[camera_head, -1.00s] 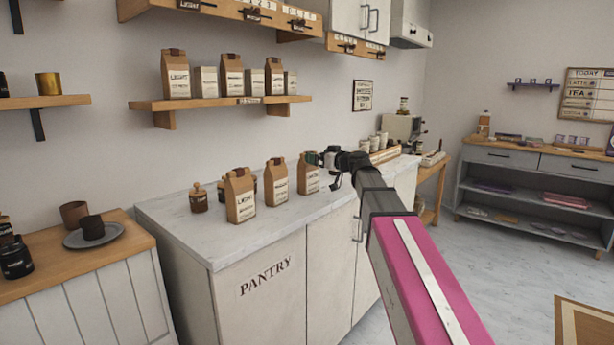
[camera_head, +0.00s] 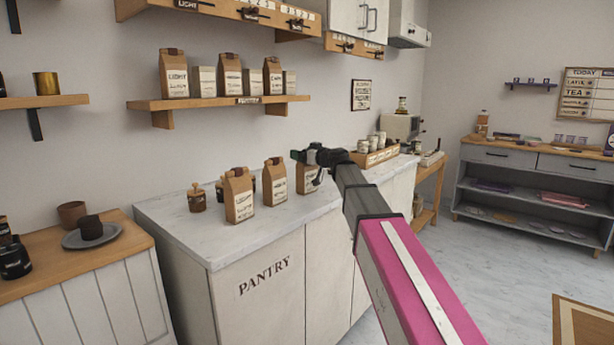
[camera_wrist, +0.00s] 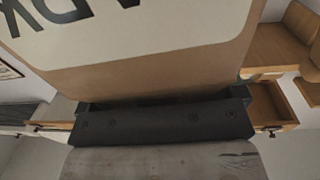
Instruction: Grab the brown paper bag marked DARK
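The brown paper bag marked DARK (camera_wrist: 150,75) fills the upper part of the wrist view, very close. It appears upside down there, with part of its dark lettering on a cream label cropped by the edge. My gripper (camera_wrist: 163,103) is open, its black fingers spread wide near the two sides of the bag. I cannot tell whether they touch it. In the head view, my gripper (camera_head: 308,157) is at the top of the rightmost bag on the counter and hides much of it. That bag's label (camera_head: 306,181) is not readable there.
A LIGHT bag (camera_head: 238,196) and another brown bag (camera_head: 275,183) stand to the left on the pale counter (camera_head: 190,238), with a small brown jar (camera_head: 196,200). A wooden tray of cups (camera_head: 376,156) is behind my arm. A shelf of bags (camera_head: 200,103) hangs above.

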